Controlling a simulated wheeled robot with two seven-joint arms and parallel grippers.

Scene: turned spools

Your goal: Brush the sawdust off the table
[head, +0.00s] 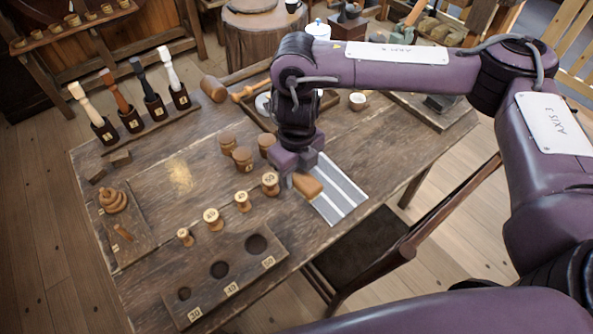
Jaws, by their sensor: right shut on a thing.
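The sawdust (181,176) is a pale, thin patch on the left middle of the worn wooden table (165,215). My right gripper (303,176) points down over the right part of the table. It is shut on a tan wooden block, which looks like the brush (308,187). The brush is at the left edge of a grey striped cloth (341,190). Its bristles cannot be made out, and I cannot tell whether it touches the cloth. The brush is well to the right of the sawdust. My left gripper is not in view.
Several turned spools (213,219) stand between sawdust and brush. A board with three holes (222,277) lies at the front edge. A rack of handled tools (131,120) stands at the back left, a mallet (213,89) behind. A chair (365,250) stands at the right.

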